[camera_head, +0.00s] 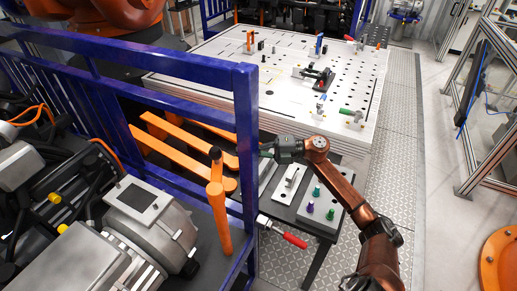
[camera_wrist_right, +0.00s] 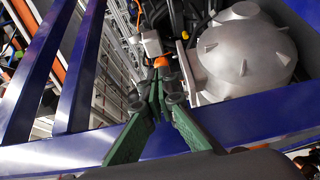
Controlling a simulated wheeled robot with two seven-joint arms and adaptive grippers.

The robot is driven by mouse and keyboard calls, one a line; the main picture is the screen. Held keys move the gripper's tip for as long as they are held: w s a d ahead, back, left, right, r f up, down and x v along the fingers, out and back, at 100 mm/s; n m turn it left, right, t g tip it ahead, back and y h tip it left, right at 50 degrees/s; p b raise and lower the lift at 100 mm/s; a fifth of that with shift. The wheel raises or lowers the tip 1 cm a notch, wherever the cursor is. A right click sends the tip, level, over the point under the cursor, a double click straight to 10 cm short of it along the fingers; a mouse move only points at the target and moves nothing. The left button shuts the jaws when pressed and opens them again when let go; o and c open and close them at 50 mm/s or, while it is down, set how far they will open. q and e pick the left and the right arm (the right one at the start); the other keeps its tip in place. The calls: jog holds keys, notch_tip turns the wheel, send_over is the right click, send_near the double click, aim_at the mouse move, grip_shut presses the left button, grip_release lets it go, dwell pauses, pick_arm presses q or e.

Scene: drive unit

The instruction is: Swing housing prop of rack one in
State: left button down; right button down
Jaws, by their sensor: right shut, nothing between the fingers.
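An orange post with a black knob (camera_head: 218,200) stands upright inside the front corner of the blue rack (camera_head: 246,110); it looks like the housing prop. The grey motor housing (camera_head: 150,215) lies to its left. My right gripper (camera_head: 266,151) is at the rack's corner post, right of and above the prop's knob in the head view. In the right wrist view its green fingers (camera_wrist_right: 158,97) are shut and empty, in front of a blue rail (camera_wrist_right: 240,120). A small orange part (camera_wrist_right: 161,62) shows beyond the fingertips, beside the grey housing (camera_wrist_right: 245,50). My left gripper is out of view.
Flat orange arms (camera_head: 185,140) extend behind the rack's rails. A dark side table (camera_head: 275,210) with a grey pegged block (camera_head: 322,212) and a red-handled clamp (camera_head: 290,238) stands under my right arm. A white perforated table (camera_head: 290,70) is behind. The floor plates at right are clear.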

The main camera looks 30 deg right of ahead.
jog(key=x, duration=0.3)
jog(key=shift+w+a+p, duration=0.15)
jog(key=shift+a+p, duration=0.15)
jog(key=shift+p, duration=0.1)
jog(key=shift+w, duration=0.1)
